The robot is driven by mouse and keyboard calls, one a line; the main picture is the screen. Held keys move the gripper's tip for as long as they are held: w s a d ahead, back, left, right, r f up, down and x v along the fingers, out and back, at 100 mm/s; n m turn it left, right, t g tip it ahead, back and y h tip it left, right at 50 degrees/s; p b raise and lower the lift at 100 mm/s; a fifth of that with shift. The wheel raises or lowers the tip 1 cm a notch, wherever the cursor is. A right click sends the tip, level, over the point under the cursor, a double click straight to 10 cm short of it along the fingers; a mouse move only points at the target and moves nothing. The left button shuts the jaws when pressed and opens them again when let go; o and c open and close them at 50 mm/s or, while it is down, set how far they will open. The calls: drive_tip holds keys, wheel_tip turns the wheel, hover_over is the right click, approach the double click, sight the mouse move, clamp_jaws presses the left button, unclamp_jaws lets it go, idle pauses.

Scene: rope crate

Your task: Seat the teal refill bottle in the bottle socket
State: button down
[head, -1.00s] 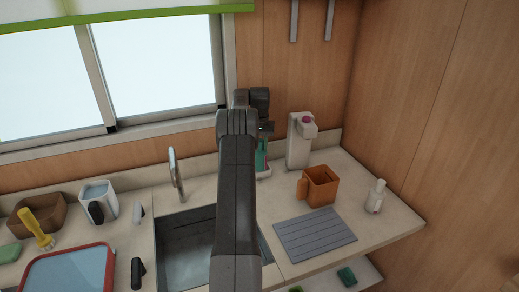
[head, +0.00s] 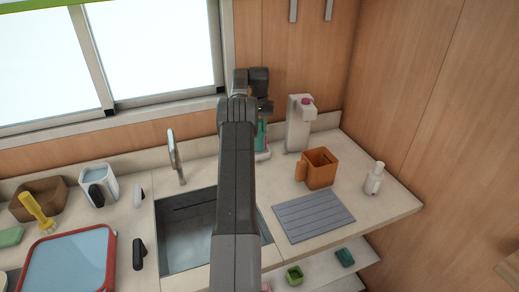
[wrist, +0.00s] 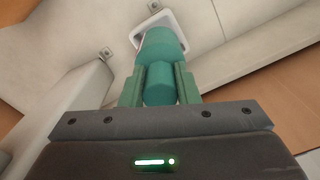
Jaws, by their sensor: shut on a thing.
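The teal refill bottle (wrist: 162,45) is held between the green fingers of my gripper (wrist: 159,88), which is shut on it. In the wrist view its far end overlaps the pale square bottle socket (wrist: 138,38), whose rim shows around it. I cannot tell whether the bottle is fully down in the socket. In the head view the bottle (head: 261,136) is upright behind my arm and partly hidden, with the pale socket base (head: 263,155) just below it.
A white dispenser (head: 298,125) with a magenta button stands just right of the bottle. An orange mug (head: 318,170), a grey ribbed mat (head: 312,216) and a white pump bottle (head: 374,178) are further right. The sink (head: 185,240) and faucet (head: 175,157) lie left.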

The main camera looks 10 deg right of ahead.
sight(259, 131)
drive_tip(key=shift+f+b, duration=0.55)
drive_tip(key=shift+f, duration=1.6)
idle(2.1)
drive_tip(key=c, duration=1)
unclamp_jaws()
drive_tip(key=shift+c, duration=1)
drive_tip(key=shift+c, duration=0.9)
drive_tip(key=o, duration=0.6)
